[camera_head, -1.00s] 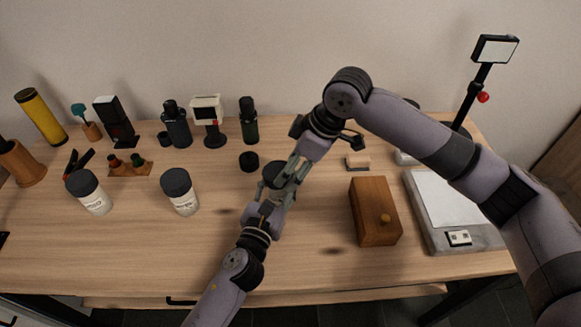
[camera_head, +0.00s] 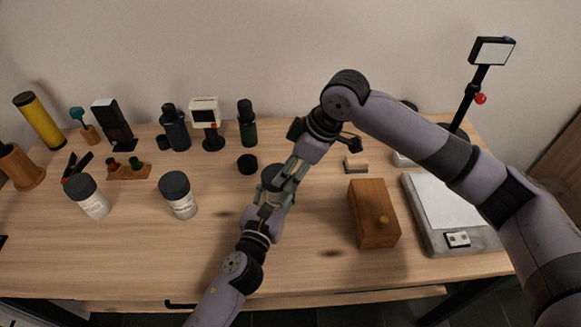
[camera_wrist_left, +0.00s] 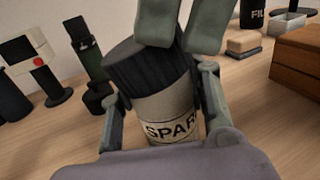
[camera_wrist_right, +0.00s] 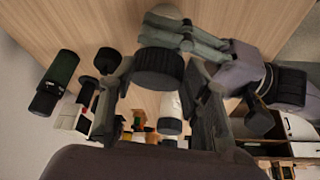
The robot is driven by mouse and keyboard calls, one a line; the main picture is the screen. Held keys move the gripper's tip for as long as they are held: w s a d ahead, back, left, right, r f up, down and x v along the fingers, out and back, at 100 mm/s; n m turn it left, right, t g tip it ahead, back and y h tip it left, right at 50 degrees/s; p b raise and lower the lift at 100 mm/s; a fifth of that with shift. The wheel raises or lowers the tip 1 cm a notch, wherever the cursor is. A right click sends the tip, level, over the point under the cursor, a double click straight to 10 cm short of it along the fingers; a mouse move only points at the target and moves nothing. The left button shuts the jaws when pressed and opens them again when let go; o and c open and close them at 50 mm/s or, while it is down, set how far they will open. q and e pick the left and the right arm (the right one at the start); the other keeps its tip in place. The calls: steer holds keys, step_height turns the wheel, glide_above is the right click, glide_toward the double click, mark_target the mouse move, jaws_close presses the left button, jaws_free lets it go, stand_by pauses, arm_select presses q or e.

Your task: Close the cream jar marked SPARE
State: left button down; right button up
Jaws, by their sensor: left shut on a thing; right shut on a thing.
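The jar marked SPARE shows in the left wrist view (camera_wrist_left: 160,108), with a pale label and a black ribbed lid (camera_wrist_left: 148,65) on its top; I see no clear gap between them. My left gripper (camera_head: 266,193) is shut around the jar's body. My right gripper (camera_head: 284,180) reaches in from above and is shut on the lid, which also shows between its fingers in the right wrist view (camera_wrist_right: 158,68). In the head view the fingers hide most of the jar, and the lid's dark top (camera_head: 272,176) shows. Whether the lid is tight I cannot tell.
Two other dark-capped jars stand to the left, one nearer (camera_head: 178,195) and one farther left (camera_head: 88,196). A loose black disc (camera_head: 248,163) lies behind the grippers. A wooden box (camera_head: 366,213) and a grey scale-like tray (camera_head: 425,236) stand right. The front table is clear.

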arm_select(q)
steer(key=shift+s+d, duration=0.1)
steer(key=shift+d, duration=0.1)
arm_select(e)
steer(key=v, duration=0.3)
steer(key=shift+r, duration=0.2)
steer(key=c, duration=0.3)
arm_select(q)
steer(key=c, duration=0.8)
jaws_free()
steer(key=shift+a, duration=0.1)
arm_select(e)
steer(key=shift+d+r, duration=0.15)
steer(key=shift+r, duration=0.05)
arm_select(q)
steer(key=v, duration=1.1)
steer(key=shift+s+a, duration=0.25)
steer(key=shift+s, duration=0.1)
